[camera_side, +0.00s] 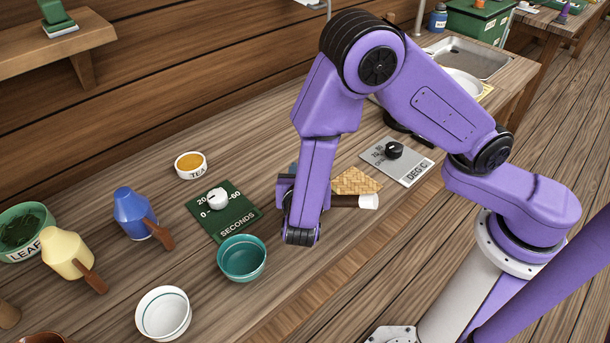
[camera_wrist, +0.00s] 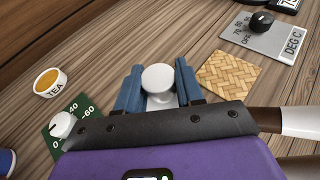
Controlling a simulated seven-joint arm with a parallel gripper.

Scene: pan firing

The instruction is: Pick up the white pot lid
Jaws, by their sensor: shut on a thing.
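The white pot lid (camera_wrist: 159,78) shows in the wrist view as a round white knob with a little white below it. The rest of it is hidden by my gripper. My gripper (camera_wrist: 159,72) has its blue fingers closed on either side of the knob. In the side view my gripper (camera_side: 289,182) is mostly hidden behind my forearm, low over the table, and the lid is hidden there. I cannot tell whether the lid touches anything beneath it.
A woven mat (camera_side: 357,181) and a brown handle with a white end (camera_side: 368,201) lie just right of my gripper. A DEG C dial panel (camera_side: 398,161) is beyond. A green SECONDS dial (camera_side: 223,209), teal bowl (camera_side: 242,258) and TEA dish (camera_side: 191,165) are left.

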